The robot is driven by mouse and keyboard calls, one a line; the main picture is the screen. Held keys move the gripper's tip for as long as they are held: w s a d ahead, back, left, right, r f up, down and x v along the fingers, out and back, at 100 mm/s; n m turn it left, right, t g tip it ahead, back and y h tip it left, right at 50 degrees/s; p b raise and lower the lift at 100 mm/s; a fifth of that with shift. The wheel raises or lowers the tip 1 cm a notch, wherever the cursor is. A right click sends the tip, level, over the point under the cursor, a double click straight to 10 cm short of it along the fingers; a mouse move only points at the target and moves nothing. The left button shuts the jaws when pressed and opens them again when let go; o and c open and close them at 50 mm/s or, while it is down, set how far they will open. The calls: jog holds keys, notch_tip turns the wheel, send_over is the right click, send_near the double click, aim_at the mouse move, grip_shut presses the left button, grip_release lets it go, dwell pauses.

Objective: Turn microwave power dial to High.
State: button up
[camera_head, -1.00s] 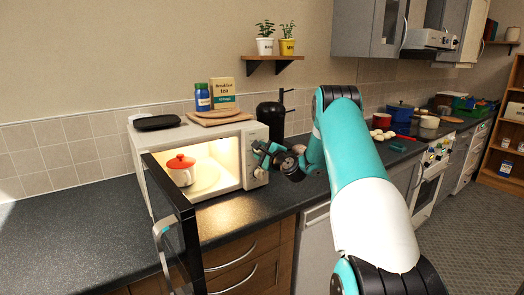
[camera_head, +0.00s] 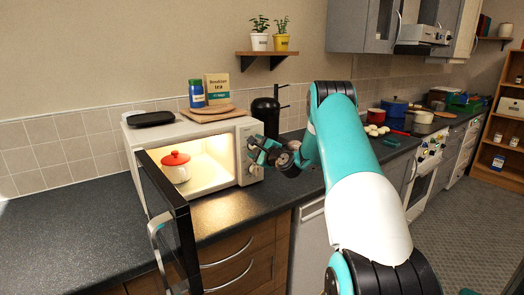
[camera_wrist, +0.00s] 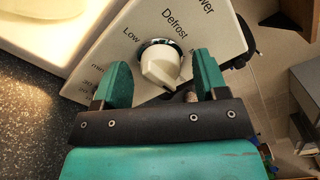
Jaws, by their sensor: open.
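The white microwave (camera_head: 219,199) stands on the counter with its dark door (camera_head: 170,215) swung open. Its power dial (camera_wrist: 159,62) is a cream knob in the wrist view, with "Low" and "Defrost" printed around it and a partly cut-off "...wer" above. I cannot tell for sure which mark it points to. My gripper (camera_wrist: 162,84) is open, with one teal finger on each side of the dial; contact is not clear. In the head view my gripper (camera_head: 257,150) is at the microwave's right-hand panel and hides the upper part of it. A second knob (camera_head: 255,171) shows below.
A white pot with a red lid (camera_head: 176,168) sits inside the lit microwave. A black tray (camera_head: 151,119), a blue jar (camera_head: 196,95) and a tea box (camera_head: 216,89) are on top. A black canister (camera_head: 266,112) stands close behind my gripper. The left counter is clear.

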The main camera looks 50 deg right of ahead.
jog(key=b+v, duration=0.7)
jog(key=v, duration=1)
jog(key=shift+s, duration=0.15)
